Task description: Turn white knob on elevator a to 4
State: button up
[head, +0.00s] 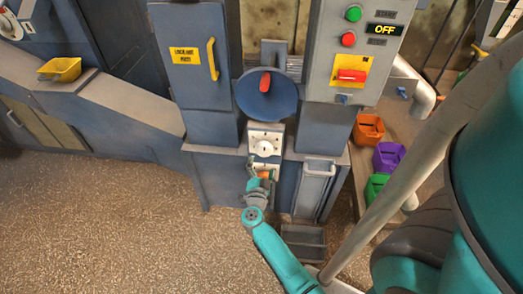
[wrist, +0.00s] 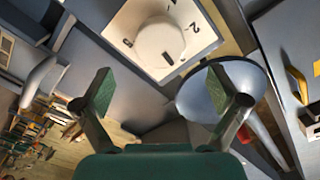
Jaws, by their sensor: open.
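The white knob (head: 264,148) sits on a white dial plate (head: 276,132) on the blue-grey elevator front, below a round blue disc. In the wrist view the round white knob (wrist: 160,42) is ahead of my gripper, with a dark mark on its rim. The plate (wrist: 205,42) shows a 2 to the right and another numeral, hard to read, to the left. My gripper (head: 262,173) is just below the knob in the head view. In the wrist view my gripper (wrist: 159,82) has its fingers wide apart, with nothing between them and apart from the knob.
A blue disc (head: 280,105) with a red handle (head: 265,82) is above the knob. A grey control box (head: 325,70) reads OFF (head: 385,30). Orange (head: 368,130), purple (head: 387,156) and green (head: 376,187) buckets stand right. Open floor (head: 120,220) lies left.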

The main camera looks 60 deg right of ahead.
aim_at(264, 152)
jog(key=x, duration=0.8)
jog(key=shift+w+d, duration=0.1)
jog(key=shift+d, duration=0.1)
jog(key=c, duration=1.1)
